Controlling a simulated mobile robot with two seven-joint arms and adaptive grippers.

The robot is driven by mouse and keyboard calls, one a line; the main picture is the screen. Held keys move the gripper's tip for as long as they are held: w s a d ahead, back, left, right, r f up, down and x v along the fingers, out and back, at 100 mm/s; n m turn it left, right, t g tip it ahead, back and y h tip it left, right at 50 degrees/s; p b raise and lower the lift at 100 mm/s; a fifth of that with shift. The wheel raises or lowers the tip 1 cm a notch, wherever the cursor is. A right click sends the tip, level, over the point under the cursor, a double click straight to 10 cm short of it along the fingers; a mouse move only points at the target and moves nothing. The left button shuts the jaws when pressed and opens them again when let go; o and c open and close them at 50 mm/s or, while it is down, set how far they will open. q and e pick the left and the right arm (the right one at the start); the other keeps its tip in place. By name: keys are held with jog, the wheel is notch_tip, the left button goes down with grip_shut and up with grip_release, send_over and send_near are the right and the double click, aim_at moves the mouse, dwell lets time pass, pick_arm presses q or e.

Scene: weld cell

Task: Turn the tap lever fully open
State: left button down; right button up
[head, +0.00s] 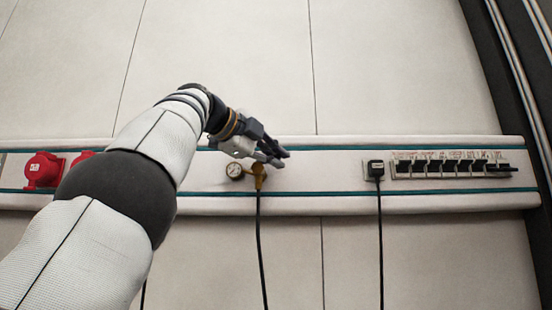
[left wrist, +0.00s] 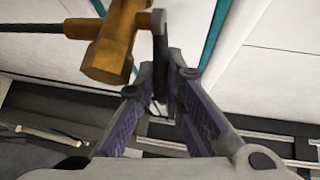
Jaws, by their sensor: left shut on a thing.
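The brass tap (head: 259,180) sits on the white wall rail, with a round gauge (head: 235,171) at its left and a black hose hanging from it. In the left wrist view the brass tap body (left wrist: 112,48) is large at upper left. Its grey lever (left wrist: 160,45) stands beside the body and reaches down between my fingers. My left gripper (head: 281,158) is at the tap, just above and right of its body in the head view. In the left wrist view the left gripper (left wrist: 162,85) is shut on the lever. The lever's gripped end is partly hidden by the fingers. My right gripper is out of view.
Red sockets (head: 43,170) are on the rail at the left, partly behind my arm. The rail between tap and plug is clear.

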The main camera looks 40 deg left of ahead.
pick_arm(q)
jog(key=c, duration=1.7)
grip_release()
jog(key=shift+f, duration=0.1)
